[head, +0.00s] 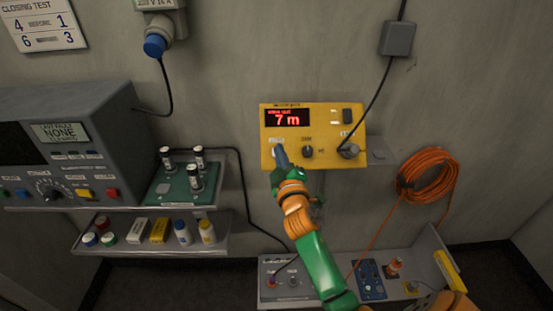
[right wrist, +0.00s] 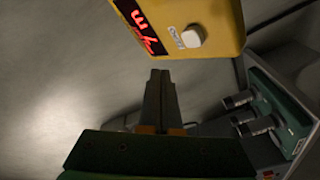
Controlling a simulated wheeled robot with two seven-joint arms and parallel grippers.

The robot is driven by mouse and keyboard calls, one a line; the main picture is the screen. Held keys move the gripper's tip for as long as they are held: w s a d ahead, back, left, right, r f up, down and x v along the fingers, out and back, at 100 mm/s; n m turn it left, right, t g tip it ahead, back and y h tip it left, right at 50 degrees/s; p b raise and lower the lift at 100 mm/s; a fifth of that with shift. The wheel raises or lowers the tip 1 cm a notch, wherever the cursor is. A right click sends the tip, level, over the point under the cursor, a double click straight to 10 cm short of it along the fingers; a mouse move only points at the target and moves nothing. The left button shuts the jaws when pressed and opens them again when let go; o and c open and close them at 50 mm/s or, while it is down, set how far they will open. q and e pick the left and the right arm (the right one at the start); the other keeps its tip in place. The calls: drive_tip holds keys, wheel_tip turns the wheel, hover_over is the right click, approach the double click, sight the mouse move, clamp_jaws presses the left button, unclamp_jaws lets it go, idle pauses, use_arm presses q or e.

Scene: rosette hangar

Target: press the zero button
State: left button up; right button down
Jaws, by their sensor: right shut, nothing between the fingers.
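A yellow instrument box (head: 330,117) is on the wall in the middle of the head view, with a red display (head: 287,117) reading "7 m". In the right wrist view the yellow box (right wrist: 215,12) shows a white button (right wrist: 193,36) beside a small label. I take this for the zero button; in the head view my gripper hides it. My right gripper (head: 279,150) is shut and empty, its tips in front of the box's lower left. In the right wrist view its fingertips (right wrist: 160,75) appear short of the button, with a gap in the picture. My left gripper is not in view.
A dark knob (head: 308,151) and a grey connector (head: 348,150) with a cable sit right of my fingers. A grey console (head: 70,140) and a shelf of bottles (head: 150,245) are at left. An orange coil (head: 427,174) hangs at right. A grey tray (head: 405,292) lies below.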

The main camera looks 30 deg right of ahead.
drive_tip(key=shift+w+d+f+b, duration=0.5)
drive_tip(key=shift+w+f+b, duration=0.3)
drive_tip(key=shift+b, duration=0.05)
drive_tip(key=shift+w+d+f+b, duration=0.5)
drive_tip(key=shift+w+f+b, duration=0.25)
drive_tip(key=shift+f+b, duration=0.05)
idle(0.8)
drive_tip(key=shift+w+d+f+b, duration=0.15)
drive_tip(key=shift+w+f+b, duration=0.1)
drive_tip(key=shift+f+b, duration=0.1)
drive_tip(key=shift+w+d+f+b, duration=0.15)
drive_tip(key=shift+w+f+b, duration=0.1)
drive_tip(key=shift+b, duration=0.25)
idle(0.6)
drive_tip(key=shift+s+a+r+p, duration=0.3)
drive_tip(key=shift+s+r+p, duration=0.25)
drive_tip(key=shift+p, duration=0.35)
